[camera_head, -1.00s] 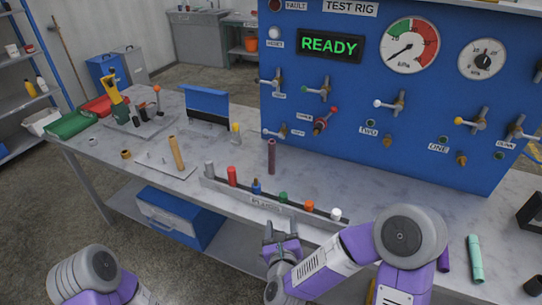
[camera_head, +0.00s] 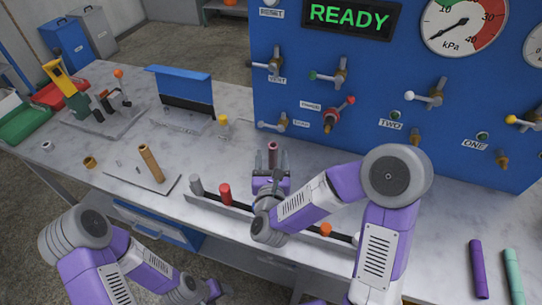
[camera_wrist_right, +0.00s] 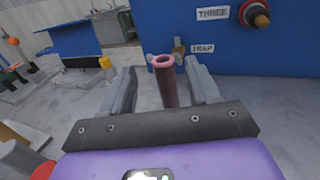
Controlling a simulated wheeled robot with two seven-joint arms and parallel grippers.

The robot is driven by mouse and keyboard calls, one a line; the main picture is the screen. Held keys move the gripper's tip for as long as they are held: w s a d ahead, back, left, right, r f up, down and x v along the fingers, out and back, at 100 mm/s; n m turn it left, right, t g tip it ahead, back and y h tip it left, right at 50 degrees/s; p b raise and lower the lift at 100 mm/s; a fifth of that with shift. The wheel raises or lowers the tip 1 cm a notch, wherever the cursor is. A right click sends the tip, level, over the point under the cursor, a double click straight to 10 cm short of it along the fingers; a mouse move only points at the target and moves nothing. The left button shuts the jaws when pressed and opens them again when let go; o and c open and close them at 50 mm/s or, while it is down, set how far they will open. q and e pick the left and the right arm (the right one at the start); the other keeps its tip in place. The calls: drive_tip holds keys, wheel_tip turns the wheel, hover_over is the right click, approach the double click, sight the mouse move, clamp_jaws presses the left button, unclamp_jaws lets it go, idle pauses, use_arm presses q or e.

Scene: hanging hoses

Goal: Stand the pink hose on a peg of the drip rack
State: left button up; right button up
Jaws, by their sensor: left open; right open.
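The pink hose (camera_head: 273,153), a dull dark-pink tube, stands upright on the bench before the blue panel. My right gripper (camera_head: 270,168) is open around or just in front of it. In the right wrist view the hose (camera_wrist_right: 168,85) shows between the two spread fingers (camera_wrist_right: 162,84), with gaps on both sides; its foot is hidden by the gripper. The drip rack (camera_head: 130,171) appears to be the flat plate with small pegs on the left, where a tan hose (camera_head: 151,163) stands tilted. My left gripper (camera_head: 213,290) is low at the bottom edge, empty, its fingers barely visible.
A strip of coloured plugs, with a grey plug (camera_head: 196,185) and a red plug (camera_head: 225,194), runs along the bench front, partly behind my right arm. Purple (camera_head: 477,268) and teal (camera_head: 513,275) hoses lie at right. The blue panel (camera_head: 300,80) with valves stands close behind the pink hose.

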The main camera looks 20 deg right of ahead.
sight(273, 149)
drive_tip(key=x, duration=0.5)
drive_tip(key=shift+w+d+f, duration=0.1)
drive_tip(key=shift+d, duration=0.1)
drive_tip(key=shift+c, duration=0.2)
clamp_jaws()
